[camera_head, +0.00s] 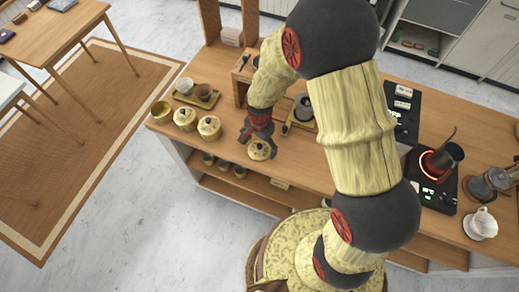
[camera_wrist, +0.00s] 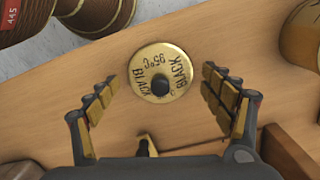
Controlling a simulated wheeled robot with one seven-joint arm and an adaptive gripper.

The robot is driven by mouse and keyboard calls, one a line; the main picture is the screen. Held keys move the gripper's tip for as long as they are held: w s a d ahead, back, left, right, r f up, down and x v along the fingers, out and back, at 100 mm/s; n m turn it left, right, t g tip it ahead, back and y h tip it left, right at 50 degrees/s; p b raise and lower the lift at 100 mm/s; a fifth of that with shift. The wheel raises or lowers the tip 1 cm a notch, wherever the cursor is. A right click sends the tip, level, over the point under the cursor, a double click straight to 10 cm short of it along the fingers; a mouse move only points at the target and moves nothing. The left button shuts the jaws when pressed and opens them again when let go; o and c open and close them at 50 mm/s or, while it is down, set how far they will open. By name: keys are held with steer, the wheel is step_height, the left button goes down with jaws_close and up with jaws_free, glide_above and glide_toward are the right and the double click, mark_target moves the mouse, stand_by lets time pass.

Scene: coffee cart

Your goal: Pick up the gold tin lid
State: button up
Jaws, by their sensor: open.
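The gold tin lid (camera_wrist: 160,72) is a round disc with a dark knob, marked "BLACK 95°C", in the upper middle of the wrist view. In the head view the gold lid (camera_head: 260,151) shows near the front edge of the counter, just below my gripper (camera_head: 257,132). I cannot tell whether it lies on a tin or on the wood. My gripper (camera_wrist: 162,82) is open and empty, with one finger on each side of the lid in the wrist view. Gaps show between the lid and both fingers. In the head view the fingers partly cover the lid's surroundings.
Two lidded gold tins (camera_head: 185,119) (camera_head: 209,128) and an open gold tin (camera_head: 161,112) stand to the left on the counter (camera_head: 230,106). A tray (camera_head: 206,101) with cups is behind them. A glowing burner with a pot (camera_head: 441,160) and a white dripper (camera_head: 481,223) are at right.

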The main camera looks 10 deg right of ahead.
steer(key=c, duration=0.3)
steer(key=c, duration=1.1)
